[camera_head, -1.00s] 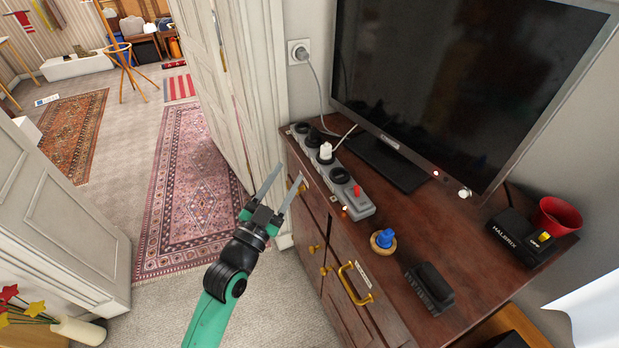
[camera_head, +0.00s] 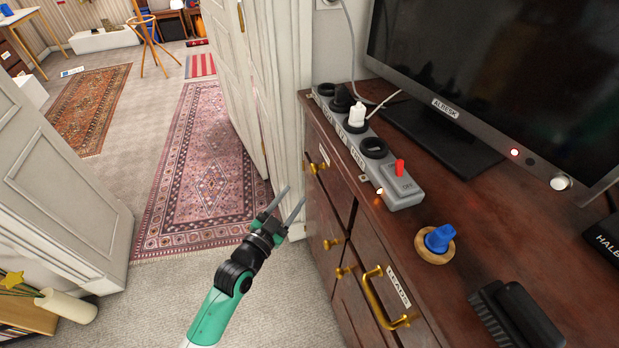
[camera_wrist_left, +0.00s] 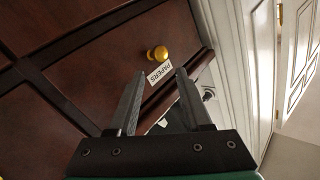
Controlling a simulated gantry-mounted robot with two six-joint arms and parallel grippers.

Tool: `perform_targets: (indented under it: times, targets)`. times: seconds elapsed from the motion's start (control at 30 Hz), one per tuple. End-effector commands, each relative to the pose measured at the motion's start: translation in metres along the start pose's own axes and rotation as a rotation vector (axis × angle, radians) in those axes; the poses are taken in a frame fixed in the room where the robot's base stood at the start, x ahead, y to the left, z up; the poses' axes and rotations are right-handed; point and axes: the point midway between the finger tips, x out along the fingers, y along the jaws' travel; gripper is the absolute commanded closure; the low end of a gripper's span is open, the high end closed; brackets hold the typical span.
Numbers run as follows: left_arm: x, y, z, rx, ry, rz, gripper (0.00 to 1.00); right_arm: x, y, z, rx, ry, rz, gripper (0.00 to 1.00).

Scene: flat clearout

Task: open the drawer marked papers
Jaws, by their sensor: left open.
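The drawer marked papers (camera_wrist_left: 115,60) is dark wood with a round brass knob (camera_wrist_left: 157,53) and a white PAPERS label (camera_wrist_left: 159,72) in the left wrist view. It looks shut. In the head view its knob (camera_head: 312,168) is at the dresser's far front end, beside a small label (camera_head: 323,154) too small to read. My left gripper (camera_head: 295,195) is open and empty, just left of the dresser front and below that knob in the picture. In the left wrist view, its fingers (camera_wrist_left: 160,76) point towards the label and knob, without visibly holding either. My right gripper is not in view.
The dresser top (camera_head: 470,235) holds a power strip (camera_head: 370,150), a monitor (camera_head: 510,75), a blue-topped knob (camera_head: 438,240) and a black brush (camera_head: 515,315). A LEADS drawer handle (camera_head: 377,300) sticks out nearer me. A white door (camera_head: 245,80) stands behind the gripper.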

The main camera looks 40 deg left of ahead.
Motion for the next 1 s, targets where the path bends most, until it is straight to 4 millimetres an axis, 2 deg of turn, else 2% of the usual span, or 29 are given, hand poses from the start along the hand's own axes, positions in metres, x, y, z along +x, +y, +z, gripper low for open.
perform_targets:
  times: [0.2,0.4,0.53,0.8,0.87,1.0]
  targets:
    - [0.05,0.002,0.003,0.001,0.004,-0.001,0.5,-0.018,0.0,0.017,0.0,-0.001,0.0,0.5]
    - [0.086,0.002,0.003,0.002,0.002,0.0,0.5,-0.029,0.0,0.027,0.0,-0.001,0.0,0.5]
    - [0.097,0.001,0.001,0.002,0.002,0.0,0.5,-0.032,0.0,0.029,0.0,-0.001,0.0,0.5]
    - [0.099,0.0,-0.001,0.002,0.001,0.0,0.5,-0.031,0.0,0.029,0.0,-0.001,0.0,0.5]
    - [0.099,0.0,-0.001,0.002,0.001,0.0,0.59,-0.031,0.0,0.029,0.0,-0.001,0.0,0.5]
    - [0.099,0.0,-0.001,0.002,0.001,0.0,0.85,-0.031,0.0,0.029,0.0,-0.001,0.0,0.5]
